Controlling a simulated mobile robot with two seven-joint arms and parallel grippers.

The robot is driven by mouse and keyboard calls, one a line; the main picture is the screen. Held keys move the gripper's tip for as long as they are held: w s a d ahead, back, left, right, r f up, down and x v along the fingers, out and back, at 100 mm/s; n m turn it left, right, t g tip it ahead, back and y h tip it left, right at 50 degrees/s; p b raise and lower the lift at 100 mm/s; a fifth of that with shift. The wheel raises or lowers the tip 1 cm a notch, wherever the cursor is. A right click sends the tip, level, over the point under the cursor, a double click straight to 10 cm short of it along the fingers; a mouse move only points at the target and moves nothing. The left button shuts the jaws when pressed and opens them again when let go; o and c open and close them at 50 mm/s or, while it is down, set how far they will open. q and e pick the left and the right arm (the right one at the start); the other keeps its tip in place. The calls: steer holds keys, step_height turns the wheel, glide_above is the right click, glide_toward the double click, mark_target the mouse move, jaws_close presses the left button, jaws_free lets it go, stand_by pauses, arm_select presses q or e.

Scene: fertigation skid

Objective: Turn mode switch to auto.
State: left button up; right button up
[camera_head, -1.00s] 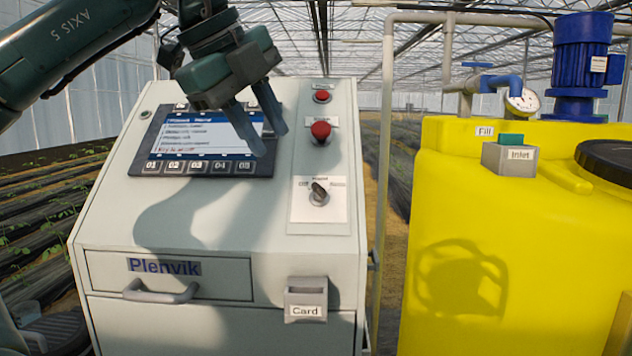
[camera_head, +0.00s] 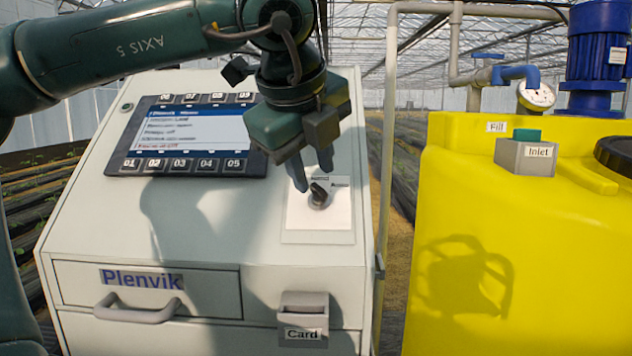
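The mode switch is a dark rotary knob (camera_head: 318,196) on a white plate (camera_head: 325,222) at the right of the sloped grey cabinet face. Its handle tilts up and to the left. Small labels sit above it, too small or covered to read surely. My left gripper (camera_head: 313,178) points down just above the knob, its two fingers apart with a gap between them. The near finger's tip is close to the knob's upper left; I cannot tell whether it touches. My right gripper is not in view.
The cabinet (camera_head: 200,245) bears a lit screen (camera_head: 190,132) with keys, a drawer handle (camera_head: 137,311) and a card holder (camera_head: 304,310). A pale pipe (camera_head: 387,140) stands to its right. Beyond is a yellow tank (camera_head: 520,250) with an inlet box (camera_head: 525,155).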

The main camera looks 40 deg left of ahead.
mark_target(317, 186)
arm_select(q)
steer(key=shift+x, duration=1.8)
steer(key=shift+c, duration=0.5)
jaws_close()
